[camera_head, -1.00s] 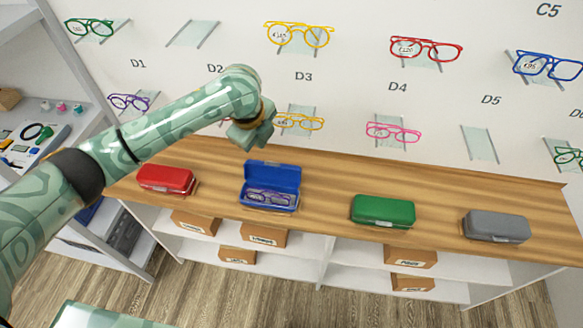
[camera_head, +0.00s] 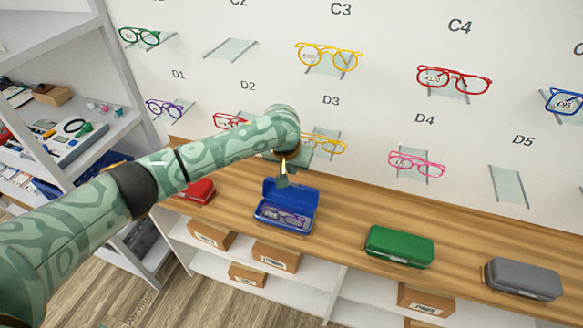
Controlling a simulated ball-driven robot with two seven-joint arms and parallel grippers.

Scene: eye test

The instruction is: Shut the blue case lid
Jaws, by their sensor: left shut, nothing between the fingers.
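The blue case (camera_head: 285,226) stands open on the wooden counter, with purple glasses lying inside it. Its blue lid (camera_head: 292,196) is raised at the back, toward the wall. My left gripper (camera_head: 283,182) is shut and empty, pointing down at the top edge of the lid. I cannot tell whether its fingertips touch the lid or are just behind it. My right gripper is not in view.
A red case (camera_head: 199,191) is left of the blue one, partly behind my left arm. A green case (camera_head: 399,246) and a grey case (camera_head: 523,278) stand to the right on the wooden counter (camera_head: 345,221). Glasses on small shelves line the wall behind.

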